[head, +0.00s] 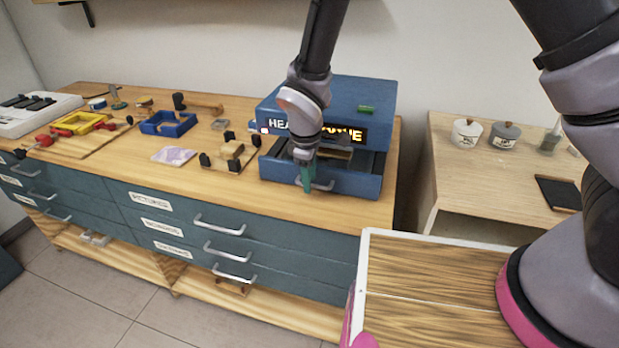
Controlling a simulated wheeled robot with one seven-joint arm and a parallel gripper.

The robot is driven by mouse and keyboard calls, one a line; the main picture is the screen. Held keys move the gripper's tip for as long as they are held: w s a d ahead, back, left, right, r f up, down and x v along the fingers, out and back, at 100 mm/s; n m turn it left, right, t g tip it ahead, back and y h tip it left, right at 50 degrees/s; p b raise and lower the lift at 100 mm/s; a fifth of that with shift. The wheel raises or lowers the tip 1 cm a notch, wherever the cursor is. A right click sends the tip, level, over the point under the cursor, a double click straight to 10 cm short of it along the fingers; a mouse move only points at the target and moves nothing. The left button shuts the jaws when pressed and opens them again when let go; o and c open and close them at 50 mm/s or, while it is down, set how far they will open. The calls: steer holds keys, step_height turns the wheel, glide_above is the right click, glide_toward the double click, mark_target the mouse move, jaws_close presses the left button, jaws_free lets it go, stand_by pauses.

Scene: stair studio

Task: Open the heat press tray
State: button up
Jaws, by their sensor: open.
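The blue heat press (330,98) stands on the right end of the wooden-topped drawer cabinet, with a lit display on its front. Its tray (350,184) juts out from the front below the display, so it stands at least partly open. A grey handle (322,186) is on the tray's front. My gripper (306,184) points down at the tray's front, at the left part of the handle. The fingers are open; whether they touch the handle I cannot tell. My arm hides part of the display and of the tray's inside.
Left of the press on the cabinet top lie a wooden piece with black knobs (230,155), a blue open box (168,123) and a yellow frame (78,123). Drawers with handles (228,250) are below. A wooden side table (470,180) with small jars stands right, past a gap.

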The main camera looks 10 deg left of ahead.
jaws_close()
stand_by(1.5)
